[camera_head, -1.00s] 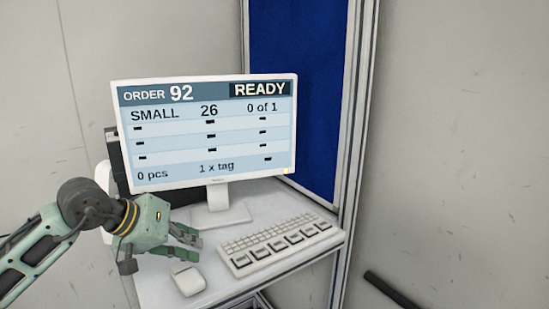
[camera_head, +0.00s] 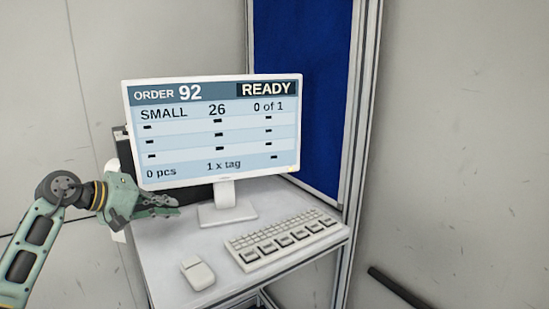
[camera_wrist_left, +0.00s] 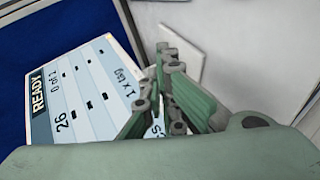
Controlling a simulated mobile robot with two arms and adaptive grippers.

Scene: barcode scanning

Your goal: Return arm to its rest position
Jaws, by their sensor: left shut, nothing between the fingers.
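My left gripper (camera_head: 160,204) is at the left side of the white desk, just below the lower left corner of the monitor (camera_head: 215,133). It is shut with nothing between its fingers. In the left wrist view its green fingers (camera_wrist_left: 172,95) lie close together in front of the tilted monitor screen (camera_wrist_left: 85,90). The screen reads ORDER 92, READY, SMALL 26, 0 of 1, 0 pcs, 1 x tag. My right gripper is not in view.
A white keyboard (camera_head: 285,240) and a white mouse (camera_head: 197,272) lie on the white desk (camera_head: 180,245). A blue panel (camera_head: 300,90) in a metal frame stands behind. Grey walls are at both sides. A dark bar (camera_head: 400,288) is at the lower right.

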